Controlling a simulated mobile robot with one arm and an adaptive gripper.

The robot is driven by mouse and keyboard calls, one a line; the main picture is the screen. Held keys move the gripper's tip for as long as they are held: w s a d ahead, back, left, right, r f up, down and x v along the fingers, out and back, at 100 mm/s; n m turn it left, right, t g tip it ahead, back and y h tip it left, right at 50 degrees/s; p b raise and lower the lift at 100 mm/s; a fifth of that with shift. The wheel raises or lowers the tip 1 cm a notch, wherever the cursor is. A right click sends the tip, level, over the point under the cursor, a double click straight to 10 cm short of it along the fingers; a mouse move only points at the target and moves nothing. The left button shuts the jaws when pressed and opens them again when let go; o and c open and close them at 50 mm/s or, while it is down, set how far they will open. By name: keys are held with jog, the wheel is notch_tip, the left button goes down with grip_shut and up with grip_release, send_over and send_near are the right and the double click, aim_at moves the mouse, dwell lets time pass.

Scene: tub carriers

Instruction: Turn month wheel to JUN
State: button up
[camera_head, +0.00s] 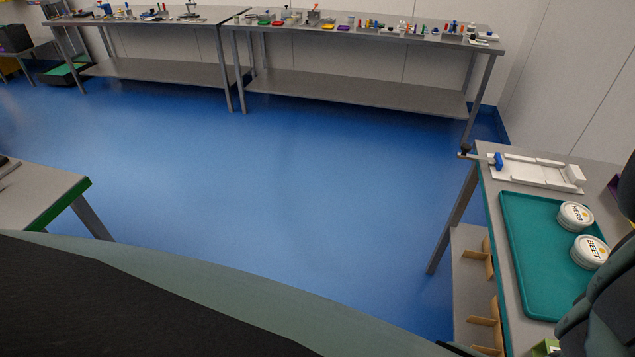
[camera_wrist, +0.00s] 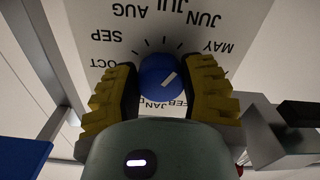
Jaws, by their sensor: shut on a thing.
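The month wheel is a round blue knob (camera_wrist: 160,80) with a white pointer line, set on a white panel (camera_wrist: 172,40) with printed month names. The names show upside down in the wrist view, with MAY, JUN, JUL, AUG, SEP and OCT around the upper side. JAN and FEB are partly hidden below the knob. My gripper (camera_wrist: 160,84) has its yellow ribbed fingers closed on the knob, one on each side. The pointer line slants to the upper right, towards the MAY and JUN side; I cannot tell exactly which tick it meets. The head view does not show the gripper.
In the head view, a teal tray (camera_head: 535,290) with two white labelled tubs (camera_head: 590,252) stands on the right table. A white fixture (camera_head: 535,172) lies behind it. Long benches (camera_head: 350,88) with small items line the back wall. The blue floor between is clear.

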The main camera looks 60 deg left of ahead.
jog(key=o, duration=1.2)
jog(key=shift+v, duration=6.05)
jog(key=shift+d, duration=0.1)
